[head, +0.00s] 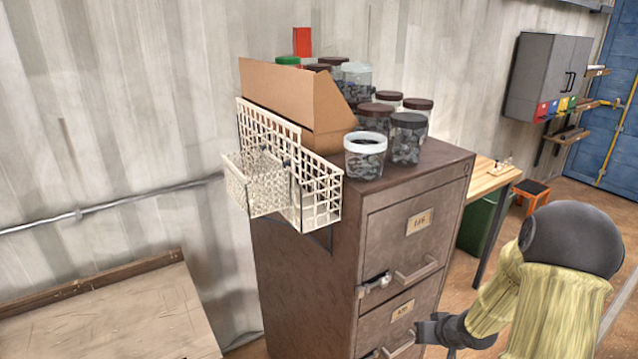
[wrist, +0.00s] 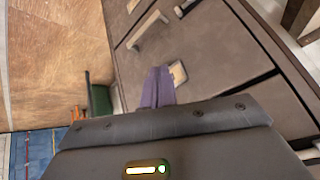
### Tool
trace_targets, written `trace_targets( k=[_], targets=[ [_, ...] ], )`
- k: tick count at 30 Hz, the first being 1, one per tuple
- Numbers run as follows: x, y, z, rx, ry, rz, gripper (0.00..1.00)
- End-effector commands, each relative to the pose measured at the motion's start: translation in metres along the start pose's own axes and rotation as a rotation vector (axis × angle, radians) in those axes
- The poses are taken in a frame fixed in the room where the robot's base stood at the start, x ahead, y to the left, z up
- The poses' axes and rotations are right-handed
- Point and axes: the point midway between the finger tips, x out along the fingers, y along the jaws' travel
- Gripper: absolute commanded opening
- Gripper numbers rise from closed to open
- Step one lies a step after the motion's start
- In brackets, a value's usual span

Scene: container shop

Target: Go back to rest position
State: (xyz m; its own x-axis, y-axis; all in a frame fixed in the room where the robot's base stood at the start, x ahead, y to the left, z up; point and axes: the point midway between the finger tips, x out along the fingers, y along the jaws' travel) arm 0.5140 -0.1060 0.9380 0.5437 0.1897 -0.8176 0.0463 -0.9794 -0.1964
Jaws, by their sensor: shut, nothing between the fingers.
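My gripper (head: 424,330) is in front of the brown filing cabinet (head: 300,285), just right of its lower drawer. The gripper is shut and empty. In the wrist view its purple fingers (wrist: 158,86) lie together, with the cabinet front and a drawer label behind them. The lower drawer's handle (head: 398,346) is left of and below the fingertips. The upper drawer's handle (head: 417,270) is above the gripper. Both visible drawers look closed. I cannot tell how far the fingertips are from the cabinet front.
A cardboard box (head: 293,92) and several jars (head: 408,140) stand on the cabinet. A white wire basket (head: 316,195) hangs on its left side. A wooden surface (head: 110,315) is at lower left. A workbench (head: 487,181) stands behind to the right.

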Motion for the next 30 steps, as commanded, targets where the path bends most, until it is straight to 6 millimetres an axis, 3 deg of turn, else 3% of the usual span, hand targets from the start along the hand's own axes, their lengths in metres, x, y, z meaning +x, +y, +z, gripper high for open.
trace_targets(
  k=[4, 8, 15, 18, 22, 30],
  targets=[
    [-0.040, -0.023, -0.004, -0.052, -0.056, 0.143, 0.00],
    [-0.076, -0.046, 0.006, -0.067, -0.122, 0.228, 0.00],
    [-0.141, -0.102, 0.049, -0.057, -0.263, 0.256, 0.00],
    [-0.160, -0.122, 0.068, -0.047, -0.313, 0.228, 0.00],
    [-0.171, -0.135, 0.080, -0.038, -0.345, 0.202, 0.00],
    [-0.171, -0.136, 0.082, -0.036, -0.350, 0.200, 0.00]
  ],
)
